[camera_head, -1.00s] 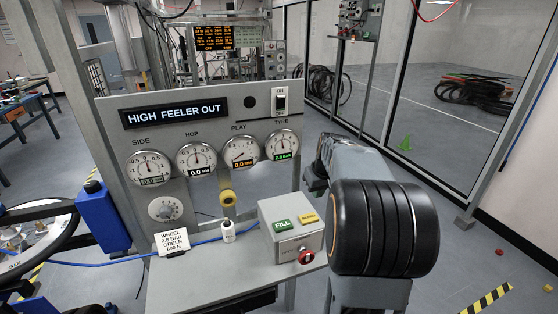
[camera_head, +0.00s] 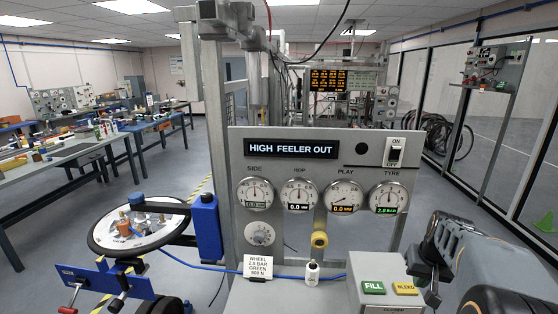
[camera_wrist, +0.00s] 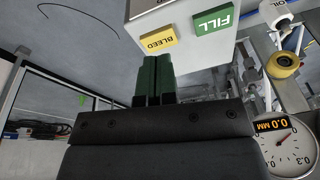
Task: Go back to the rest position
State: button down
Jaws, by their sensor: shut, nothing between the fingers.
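My gripper (camera_wrist: 152,80) shows in the wrist view with its two green fingers together and nothing between them. The fingers point toward the grey control box (camera_wrist: 190,30), which appears upside down there with its yellow BLEED button (camera_wrist: 157,44) and green FILL button (camera_wrist: 213,21). I cannot tell the exact gap between fingertips and box. In the head view my arm is at the lower right, beside the control box (camera_head: 376,299), partly cut off by the frame edge.
The gauge panel (camera_head: 410,150) reads HIGH FEELER OUT. A small white bottle (camera_head: 312,274) and a card (camera_head: 258,266) stand before it. A wheel (camera_head: 102,245) in a blue stand is at left. Workbenches (camera_head: 60,165) line the far left, with open floor between.

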jog(key=s+a+r+n+t, duration=0.1)
jog(key=s+a, duration=0.4)
jog(key=a, duration=0.5)
jog(key=s+a+r+n+t, duration=0.1)
jog(key=s+a+n, duration=0.2)
jog(key=s+a, duration=0.3)
jog(key=a, duration=0.4)
jog(key=shift+s, duration=0.15)
jog(key=shift+a, duration=0.2)
